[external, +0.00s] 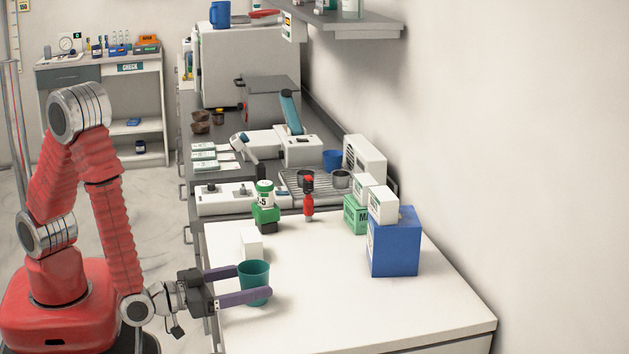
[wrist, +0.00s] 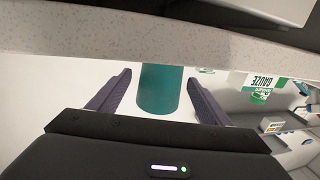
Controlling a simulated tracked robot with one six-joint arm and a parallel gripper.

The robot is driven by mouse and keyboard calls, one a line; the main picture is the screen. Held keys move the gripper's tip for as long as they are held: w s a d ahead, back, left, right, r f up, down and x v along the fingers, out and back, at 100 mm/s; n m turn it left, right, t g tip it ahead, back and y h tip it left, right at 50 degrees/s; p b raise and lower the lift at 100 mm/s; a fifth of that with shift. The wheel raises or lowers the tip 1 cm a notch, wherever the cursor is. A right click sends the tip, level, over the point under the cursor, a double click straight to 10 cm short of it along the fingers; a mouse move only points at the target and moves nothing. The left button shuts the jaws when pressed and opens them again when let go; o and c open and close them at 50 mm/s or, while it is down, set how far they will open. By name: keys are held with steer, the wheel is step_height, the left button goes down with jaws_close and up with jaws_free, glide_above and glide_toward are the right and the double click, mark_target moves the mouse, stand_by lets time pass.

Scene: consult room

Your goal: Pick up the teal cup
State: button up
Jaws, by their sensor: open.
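The teal cup (external: 254,272) stands upright near the left edge of the white counter top (external: 330,310). My gripper (external: 255,283) is open and reaches in from the left, with one purple finger on the far side of the cup and one on the near side. The near finger hides part of the cup's lower wall. In the wrist view the cup (wrist: 160,92) shows between the two fingers (wrist: 158,74), with a visible gap on each side.
A small white box (external: 251,242) stands just behind the cup. A green-lidded jar (external: 265,193) on a green block and a red-handled item (external: 308,200) are farther back. A blue box (external: 395,245) stands to the right. The counter's front right is clear.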

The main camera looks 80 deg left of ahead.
steer(key=shift+w+a+f, duration=0.1)
steer(key=shift+w+a, duration=0.1)
steer(key=shift+w, duration=0.65)
steer(key=shift+w+a+r, duration=0.1)
steer(key=shift+w+a, duration=0.05)
steer(key=shift+w, duration=0.7)
steer(key=shift+w+a+f, duration=0.1)
steer(key=shift+w+a, duration=0.1)
steer(key=shift+w, duration=0.65)
steer(key=shift+c, duration=0.6)
steer(key=c, duration=1)
step_height(320, 180, up, 10)
